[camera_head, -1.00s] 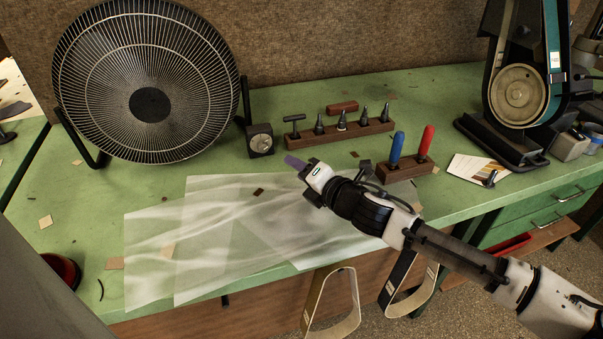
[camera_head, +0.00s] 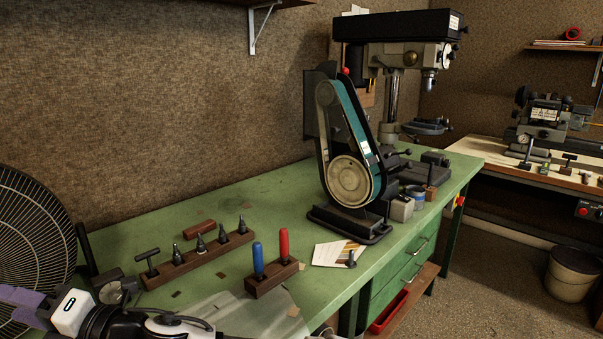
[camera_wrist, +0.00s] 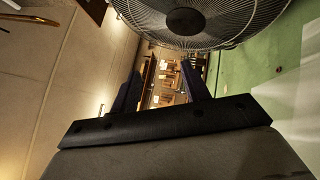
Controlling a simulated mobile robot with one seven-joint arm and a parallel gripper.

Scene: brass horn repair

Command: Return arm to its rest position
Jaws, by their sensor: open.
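My gripper (camera_head: 22,299) shows at the lower left edge of the head view, with its purple fingers pointing left and partly cut off by the frame. In the wrist view, the two dark fingers of my gripper (camera_wrist: 162,82) stand apart with nothing between them. The gripper is open and empty. In the head view it is in front of the black fan (camera_head: 32,245). The fan also shows at the top of the wrist view (camera_wrist: 195,18).
A green bench (camera_head: 225,208) carries a wooden punch rack (camera_head: 190,262), a block with blue and red handles (camera_head: 272,280), and a belt sander (camera_head: 350,180). A drill press (camera_head: 400,60) stands behind. A second bench (camera_head: 480,148) is at right. Floor between them is mostly clear.

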